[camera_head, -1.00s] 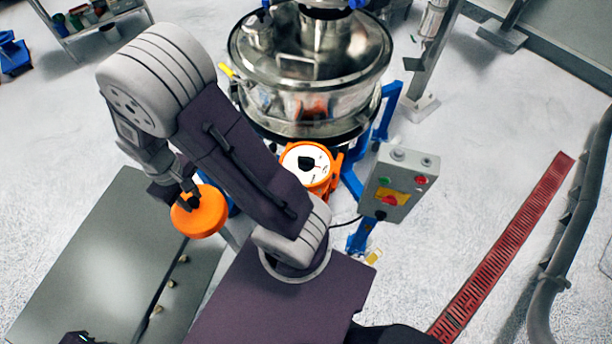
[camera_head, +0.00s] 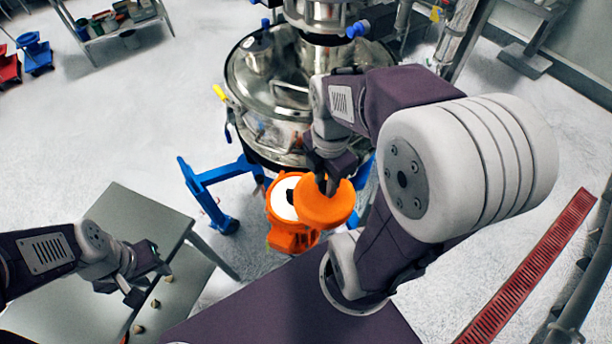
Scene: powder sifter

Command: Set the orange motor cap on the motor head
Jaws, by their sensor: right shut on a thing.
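The orange motor cap (camera_head: 328,208) is a round orange disc, held in the air by my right gripper (camera_head: 328,182), which is shut on its top. The motor head (camera_head: 283,198) is an orange housing with a white round face and a dark centre, in front of the steel sifter. The cap is just right of the white face and overlaps its right part in the picture. I cannot tell whether they touch. My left gripper (camera_head: 150,284) is over the grey table at the lower left, its fingers apart and empty.
The steel sifter (camera_head: 270,85) on blue legs stands behind the motor head. The grey table (camera_head: 75,285) at the left carries several small tan pieces (camera_head: 140,328).

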